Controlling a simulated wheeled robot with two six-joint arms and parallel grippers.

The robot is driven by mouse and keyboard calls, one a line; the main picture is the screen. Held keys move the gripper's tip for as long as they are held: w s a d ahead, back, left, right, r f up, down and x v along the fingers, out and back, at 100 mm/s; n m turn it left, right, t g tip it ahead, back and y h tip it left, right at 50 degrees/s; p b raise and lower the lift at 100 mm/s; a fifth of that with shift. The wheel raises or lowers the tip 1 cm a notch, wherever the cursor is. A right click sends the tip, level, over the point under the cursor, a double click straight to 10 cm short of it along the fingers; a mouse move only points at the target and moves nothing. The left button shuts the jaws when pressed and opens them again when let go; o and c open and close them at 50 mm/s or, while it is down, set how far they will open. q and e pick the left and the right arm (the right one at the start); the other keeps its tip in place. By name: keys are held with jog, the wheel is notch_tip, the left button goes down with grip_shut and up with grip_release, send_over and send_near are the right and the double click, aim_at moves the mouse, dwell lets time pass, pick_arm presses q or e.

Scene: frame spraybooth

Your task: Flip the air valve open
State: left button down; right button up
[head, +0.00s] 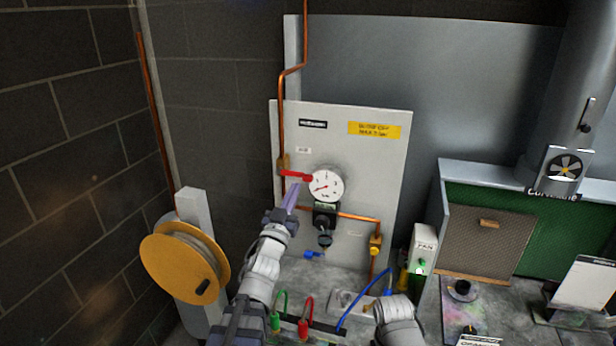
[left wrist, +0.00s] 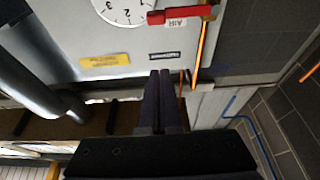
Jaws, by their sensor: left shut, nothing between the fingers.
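The air valve is a brass body (head: 284,165) on a vertical copper pipe, left on the pale panel. Its red lever (head: 295,175) points right, crosswise to the pipe, towards the gauge. The lever also shows at the top of the left wrist view (left wrist: 180,14), beside the AIR label. My left gripper (head: 293,190) is shut and empty, with its tips just below the lever in the head view. In the left wrist view its closed fingers (left wrist: 160,78) appear apart from the lever; exact contact cannot be told. My right gripper is out of view.
A round white gauge (head: 326,185) sits right of the lever, above a dark regulator (head: 325,218). A yellow hose reel (head: 185,262) stands at left. A FAN switch box (head: 423,248) is at right. Coloured hoses lie below the panel.

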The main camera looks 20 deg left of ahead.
aim_at(305, 176)
pick_arm(q)
jog(key=shift+w, duration=0.1)
jog(key=w, duration=0.9)
jog(key=shift+w+d, duration=0.1)
jog(key=shift+d, duration=0.05)
jog(key=shift+f+b, duration=0.35)
jog(key=shift+f, duration=0.05)
dwell(0.4)
